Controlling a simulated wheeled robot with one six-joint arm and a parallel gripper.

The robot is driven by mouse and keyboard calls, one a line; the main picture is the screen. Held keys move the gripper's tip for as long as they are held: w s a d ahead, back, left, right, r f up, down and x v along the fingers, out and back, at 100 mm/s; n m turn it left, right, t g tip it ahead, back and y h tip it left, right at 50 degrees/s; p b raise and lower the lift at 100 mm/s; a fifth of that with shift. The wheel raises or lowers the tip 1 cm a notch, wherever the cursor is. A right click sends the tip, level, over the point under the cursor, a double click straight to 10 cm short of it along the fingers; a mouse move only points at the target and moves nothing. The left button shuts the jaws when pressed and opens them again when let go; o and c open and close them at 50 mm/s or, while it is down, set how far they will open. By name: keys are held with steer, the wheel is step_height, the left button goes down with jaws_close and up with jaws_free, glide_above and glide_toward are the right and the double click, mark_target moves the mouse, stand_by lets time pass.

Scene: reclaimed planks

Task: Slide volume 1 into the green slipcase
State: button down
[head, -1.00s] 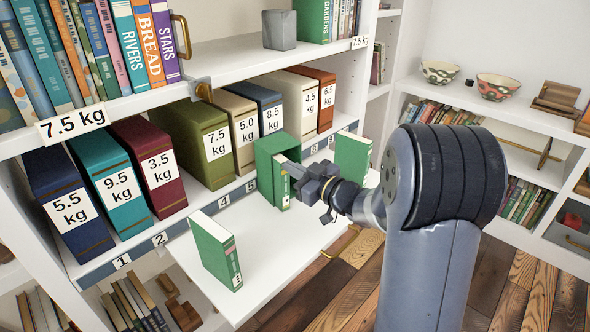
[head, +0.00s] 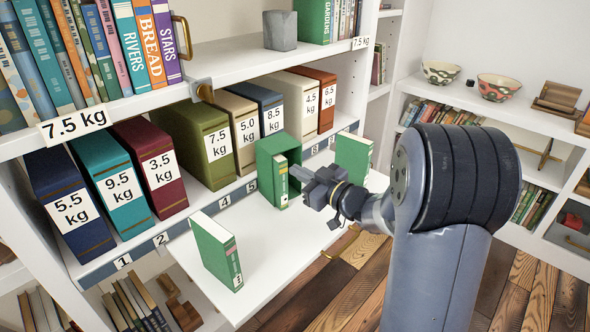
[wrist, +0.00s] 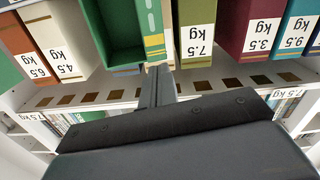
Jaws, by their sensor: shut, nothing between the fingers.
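The green slipcase (head: 265,165) stands on the white board with its open side toward my gripper. A green book (head: 281,183) stands in it against one side wall; the rest of the slipcase is empty. In the wrist view the slipcase (wrist: 92,35) shows a dark hollow beside that book (wrist: 152,28). My gripper (head: 296,174) is shut and empty, just in front of the book's spine; its fingers (wrist: 157,72) also show in the wrist view. Two more green books stand upright on the board, one at front left (head: 217,252) and one at right (head: 353,156). I cannot read the volume numbers surely.
Behind stands a row of weight-labelled binders, among them an olive one (head: 195,140) and a cream one (head: 238,125). An upper shelf (head: 225,62) overhangs them. The white board (head: 275,235) is clear between the front left book and the slipcase.

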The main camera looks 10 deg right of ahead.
mark_target(282, 164)
steer(key=p+v, duration=0.1)
steer(key=v, duration=0.9)
steer(key=shift+s+d+p, duration=0.15)
steer(key=shift+s+p, duration=0.1)
steer(key=shift+p, duration=0.1)
steer(key=b+x, duration=0.2)
steer(key=x, duration=1.1)
steer(key=shift+w, duration=0.2)
steer(key=shift+s, duration=0.1)
steer(key=p+v, duration=0.2)
steer(key=v, duration=1.1)
steer(key=b+x, duration=0.2)
steer(key=x, duration=1.1)
steer(key=shift+a+f, duration=0.1)
steer(key=shift+a, duration=0.1)
steer(key=shift+v, duration=1.95)
